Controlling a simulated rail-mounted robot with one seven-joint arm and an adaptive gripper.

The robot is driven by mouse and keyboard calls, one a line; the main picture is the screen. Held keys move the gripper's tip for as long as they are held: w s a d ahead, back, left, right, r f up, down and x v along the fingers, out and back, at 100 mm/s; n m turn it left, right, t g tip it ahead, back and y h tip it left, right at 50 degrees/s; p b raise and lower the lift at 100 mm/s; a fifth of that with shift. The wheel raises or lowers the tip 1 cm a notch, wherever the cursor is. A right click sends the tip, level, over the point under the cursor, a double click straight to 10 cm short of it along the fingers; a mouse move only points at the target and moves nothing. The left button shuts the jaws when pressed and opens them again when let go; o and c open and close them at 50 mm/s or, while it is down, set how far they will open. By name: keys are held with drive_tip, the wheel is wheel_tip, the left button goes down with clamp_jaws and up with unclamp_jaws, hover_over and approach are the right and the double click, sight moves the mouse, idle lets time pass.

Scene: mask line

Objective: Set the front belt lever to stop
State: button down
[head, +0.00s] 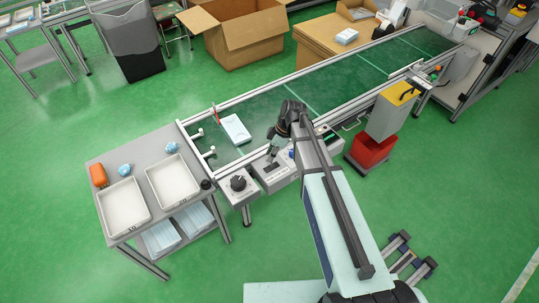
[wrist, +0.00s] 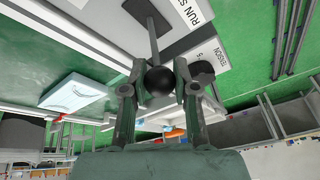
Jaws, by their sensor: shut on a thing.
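The front belt lever has a grey shaft and a black ball knob (wrist: 159,81), seen in the wrist view. It rises from a dark slot in a light control box (head: 272,174) at the front edge of the belt. My gripper (wrist: 160,76) is shut on the knob, with one finger on each side of it. In the head view my gripper (head: 275,146) is over that box, and my arm hides part of it. A label (wrist: 195,14) beside the slot reads "RUN S", cut off by the frame edge. I cannot tell exactly which position the lever is in.
A dial box (head: 238,185) stands just left of the lever box. A pale blue pack (head: 235,129) lies on the green belt (head: 330,81). A table with white trays (head: 123,207) is at left. A yellow-topped unit (head: 398,94) and red bin (head: 370,150) are at right.

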drive_tip(key=shift+w+d, duration=0.1)
drive_tip(key=shift+w, duration=0.05)
drive_tip(key=c, duration=0.9)
unclamp_jaws()
drive_tip(key=shift+o, duration=0.2)
drive_tip(key=v, duration=1.2)
